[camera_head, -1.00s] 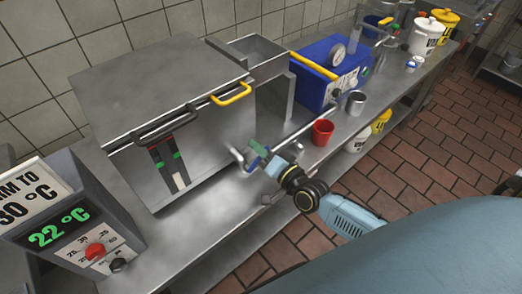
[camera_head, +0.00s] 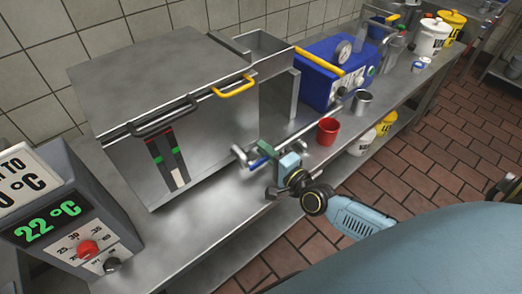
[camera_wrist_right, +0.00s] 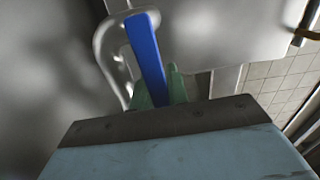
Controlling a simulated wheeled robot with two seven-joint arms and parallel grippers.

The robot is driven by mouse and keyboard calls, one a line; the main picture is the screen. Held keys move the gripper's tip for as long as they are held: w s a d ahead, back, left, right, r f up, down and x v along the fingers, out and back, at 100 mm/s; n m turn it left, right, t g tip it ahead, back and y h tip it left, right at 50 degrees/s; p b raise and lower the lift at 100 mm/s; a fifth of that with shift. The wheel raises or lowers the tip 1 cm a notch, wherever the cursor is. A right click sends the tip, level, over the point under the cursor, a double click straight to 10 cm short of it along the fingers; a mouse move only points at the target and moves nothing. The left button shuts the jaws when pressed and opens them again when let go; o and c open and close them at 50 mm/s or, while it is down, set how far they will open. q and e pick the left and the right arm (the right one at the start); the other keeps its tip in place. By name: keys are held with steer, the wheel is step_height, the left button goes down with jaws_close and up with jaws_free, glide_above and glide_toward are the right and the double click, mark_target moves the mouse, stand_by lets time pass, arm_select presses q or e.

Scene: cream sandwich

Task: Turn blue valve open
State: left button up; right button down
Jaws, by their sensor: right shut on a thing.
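The blue valve handle (camera_head: 259,162) sits on a metal pipe fitting (camera_head: 240,154) at the lower front of the large steel tank (camera_head: 185,95). In the right wrist view the handle (camera_wrist_right: 146,55) is a long blue bar running from the pipe down between the green fingertips. My right gripper (camera_head: 266,153) is shut on the handle, reaching in from the right. The fingers and gripper body hide the near end of the handle. My left gripper is not in view.
A red cup (camera_head: 327,131) and a steel cup (camera_head: 361,101) stand right of the gripper. A blue machine (camera_head: 325,75) stands behind them. A control box reading 22 °C (camera_head: 75,220) is at lower left. The bench front between is mostly clear.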

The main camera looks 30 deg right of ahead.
stand_by(0.4)
steer(key=c, duration=1.4)
jaws_free()
steer(key=shift+o, duration=0.2)
steer(key=s+d, duration=0.2)
steer(key=s, duration=1.1)
steer(key=shift+d+p, duration=0.25)
steer(key=shift+p, duration=0.15)
steer(key=s+d+f+n+g+h, duration=0.1)
steer(key=s+d+f+n+g, duration=0.2)
steer(key=f, duration=0.9)
steer(key=s+f+n+g+h, duration=0.1)
steer(key=s+f+n+g, duration=0.4)
steer(key=f, duration=0.7)
steer(key=s+a+f+n+g+h, duration=0.1)
steer(key=s+f+n+g, duration=0.3)
steer(key=s+f, duration=0.4)
steer(key=s+a+f+n+g+h, duration=0.1)
steer(key=s+f+n+g, duration=0.3)
steer(key=s, duration=0.9)
step_height(320, 180, down, 5)
steer(key=shift+s+a+r+n+g, duration=0.15)
steer(key=shift+s+a+n+g, duration=0.2)
steer(key=shift+n, duration=0.75)
